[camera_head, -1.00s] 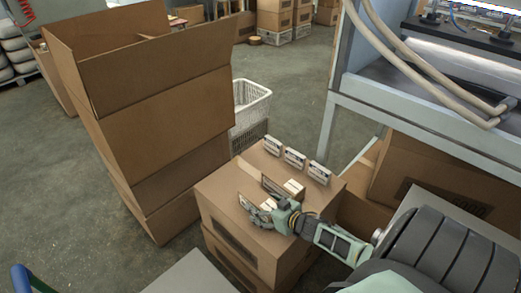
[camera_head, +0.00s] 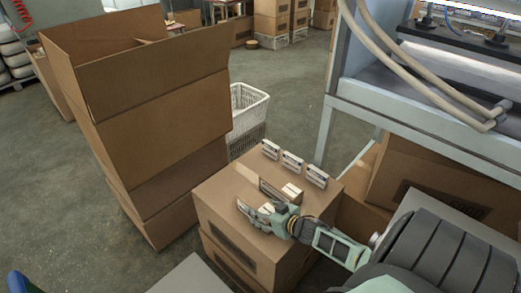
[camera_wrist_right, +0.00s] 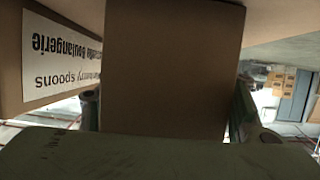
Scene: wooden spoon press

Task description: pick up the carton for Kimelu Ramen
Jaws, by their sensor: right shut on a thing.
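Small brown cartons lie on top of a large closed brown box (camera_head: 225,205). One, with a pale end (camera_head: 291,191), is just beyond my right gripper (camera_head: 258,214). In the right wrist view, my right gripper is shut on a plain brown carton (camera_wrist_right: 165,65) that fills the space between its fingers. No print shows on the held carton's visible face. To its left there is a carton with a white label (camera_wrist_right: 62,50), upside down, reading "Boulangerie" and "spoons". No label reading Kimelu Ramen is legible. My left gripper is not in view.
A tall open carton stack (camera_head: 150,110) is at the left, with a white basket (camera_head: 247,107) behind. A grey machine frame (camera_head: 420,115) stands at the right.

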